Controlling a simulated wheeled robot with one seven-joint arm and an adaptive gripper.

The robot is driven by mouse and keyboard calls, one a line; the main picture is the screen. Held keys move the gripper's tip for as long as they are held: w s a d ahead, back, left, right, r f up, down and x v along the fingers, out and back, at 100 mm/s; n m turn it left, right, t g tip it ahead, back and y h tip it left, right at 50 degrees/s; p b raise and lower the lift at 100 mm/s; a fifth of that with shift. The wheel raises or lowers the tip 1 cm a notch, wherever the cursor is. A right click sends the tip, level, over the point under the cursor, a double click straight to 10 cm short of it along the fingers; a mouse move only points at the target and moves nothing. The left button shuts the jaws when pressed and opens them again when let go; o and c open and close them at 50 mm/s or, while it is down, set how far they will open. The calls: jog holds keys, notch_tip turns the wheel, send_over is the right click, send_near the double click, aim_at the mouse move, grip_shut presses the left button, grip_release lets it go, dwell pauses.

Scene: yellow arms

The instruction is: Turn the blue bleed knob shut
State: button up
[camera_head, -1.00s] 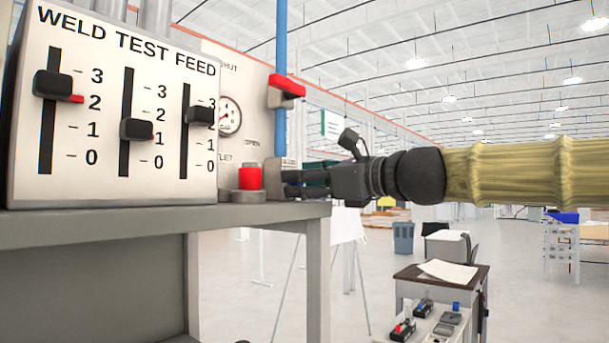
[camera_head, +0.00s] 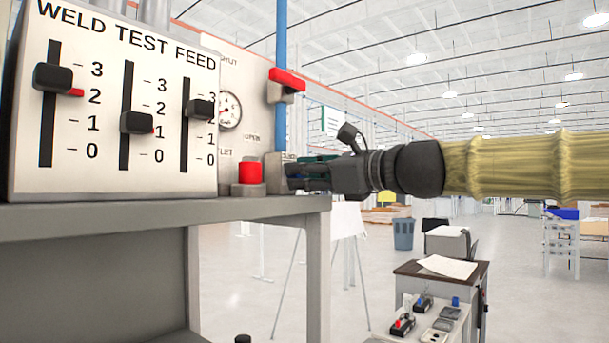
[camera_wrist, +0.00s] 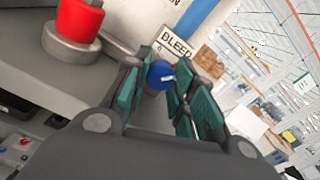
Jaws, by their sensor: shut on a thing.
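The blue bleed knob (camera_wrist: 160,75) shows in the wrist view between my two finger tips, with a small white mark on its face. A plate reading BLEED (camera_wrist: 176,45) is just behind it. My gripper (camera_wrist: 156,82) is shut on the knob, one green-padded finger on each side. In the head view my gripper (camera_head: 290,177) reaches in from the right to a grey block (camera_head: 274,172) at the bench's end. There the fingers mostly hide the knob.
A red button (camera_head: 249,173) on a grey base stands just left of the gripper. The slider panel (camera_head: 115,110) is further left on the grey bench (camera_head: 120,220). A blue pipe (camera_head: 281,45) with a red-handled valve (camera_head: 287,82) rises above.

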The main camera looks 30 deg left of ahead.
jog(key=n+b, duration=0.2)
jog(key=n, duration=0.1)
jog(key=shift+f, duration=0.3)
jog(key=n+b, duration=0.3)
jog(key=n, duration=0.3)
jog(key=shift+b, duration=0.35)
jog(key=n+b, duration=0.3)
jog(key=n, duration=0.2)
jog(key=shift+r, duration=0.1)
jog(key=shift+r+n+b, duration=0.15)
jog(key=shift+n+b, duration=0.6)
jog(key=shift+n, duration=0.75)
jog(key=o, duration=1)
jog(key=shift+w, duration=0.1)
jog(key=shift+o, duration=0.2)
